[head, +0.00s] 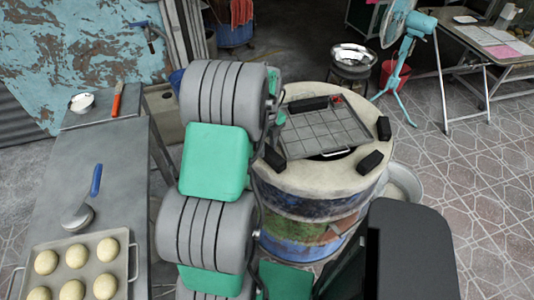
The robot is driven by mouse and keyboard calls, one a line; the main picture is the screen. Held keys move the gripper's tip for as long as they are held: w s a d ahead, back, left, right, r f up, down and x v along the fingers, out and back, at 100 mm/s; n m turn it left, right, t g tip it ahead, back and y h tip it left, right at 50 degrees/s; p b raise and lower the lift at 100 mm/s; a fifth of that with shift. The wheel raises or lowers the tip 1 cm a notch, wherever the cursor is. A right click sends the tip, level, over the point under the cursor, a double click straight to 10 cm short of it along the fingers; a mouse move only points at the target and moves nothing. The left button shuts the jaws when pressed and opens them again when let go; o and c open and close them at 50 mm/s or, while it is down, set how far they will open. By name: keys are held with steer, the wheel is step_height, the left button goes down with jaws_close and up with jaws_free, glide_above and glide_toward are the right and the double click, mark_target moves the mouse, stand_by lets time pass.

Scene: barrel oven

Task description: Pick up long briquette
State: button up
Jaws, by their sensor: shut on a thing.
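The longest dark briquette (307,104) lies along the far left side of the barrel oven's top, by the back edge of the wire-grid tray. Shorter dark briquettes sit on the pale rim: one at the right (384,128), one at the front right (370,162) and one at the front left (274,157). My grey and green arm stands upright in front of the barrel's left side. My gripper does not show, so what it holds cannot be seen. A small red spot sits at the right end of the long briquette; I cannot tell what it is.
The barrel oven (295,175) has a pale rim and carries the grid tray (325,128). A metal table (125,165) at left holds a dough tray (122,262), a blue-handled scraper (92,190) and a bowl (81,102). A teal fan (405,25) and a bowl on a stand (354,57) are behind.

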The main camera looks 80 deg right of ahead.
mark_target(267, 149)
steer(key=shift+r+p, duration=2.25)
steer(key=shift+r, duration=1.25)
